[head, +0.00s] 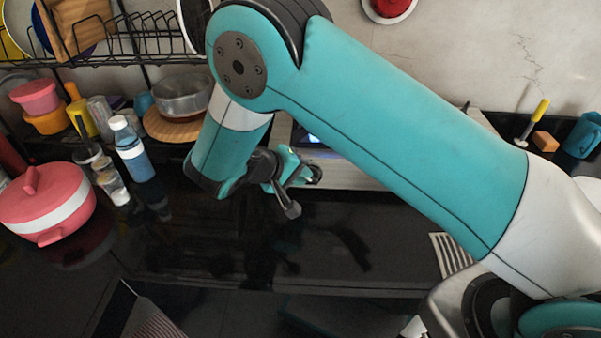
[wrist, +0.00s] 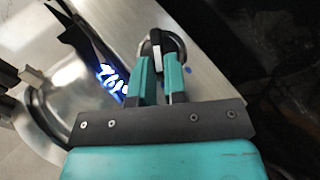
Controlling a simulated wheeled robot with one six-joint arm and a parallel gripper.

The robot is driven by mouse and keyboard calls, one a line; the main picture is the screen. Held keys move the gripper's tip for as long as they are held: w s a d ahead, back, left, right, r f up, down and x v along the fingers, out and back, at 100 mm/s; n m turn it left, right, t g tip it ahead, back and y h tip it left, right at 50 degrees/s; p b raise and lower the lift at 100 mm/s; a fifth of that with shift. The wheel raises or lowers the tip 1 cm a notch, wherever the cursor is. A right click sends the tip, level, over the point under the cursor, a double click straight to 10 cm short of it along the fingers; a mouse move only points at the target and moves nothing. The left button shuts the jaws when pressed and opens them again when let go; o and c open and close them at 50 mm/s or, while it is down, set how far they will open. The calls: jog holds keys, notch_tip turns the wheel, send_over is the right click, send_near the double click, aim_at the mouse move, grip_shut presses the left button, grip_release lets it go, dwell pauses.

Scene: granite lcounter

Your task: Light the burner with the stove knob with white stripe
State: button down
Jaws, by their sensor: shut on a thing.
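In the wrist view my gripper (wrist: 162,65) is shut on the stove knob (wrist: 160,42), a dark round knob with a pale band across it. The two teal fingers sit on either side of the knob, and its far part shows beyond the fingertips. In the head view my gripper (head: 300,178) is low at the front panel, below the arm, and the arm and fingers mostly hide the knob. A lit blue-white display (wrist: 112,80) is left of the fingers in the wrist view. I see no flame or burner clearly.
A pink pot (head: 45,205) with a white band, a blue bottle (head: 132,150) and jars stand on the left. A dish rack (head: 125,45) hangs above. A blue mug (head: 582,135) is at far right. The glossy black surface (head: 230,245) in front is clear.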

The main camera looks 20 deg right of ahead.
jog(key=c, duration=1.2)
grip_release()
jog(key=shift+o, duration=0.2)
jog(key=shift+a, duration=0.1)
jog(key=b+v, duration=0.1)
jog(key=v, duration=1.6)
jog(key=shift+r, duration=0.2)
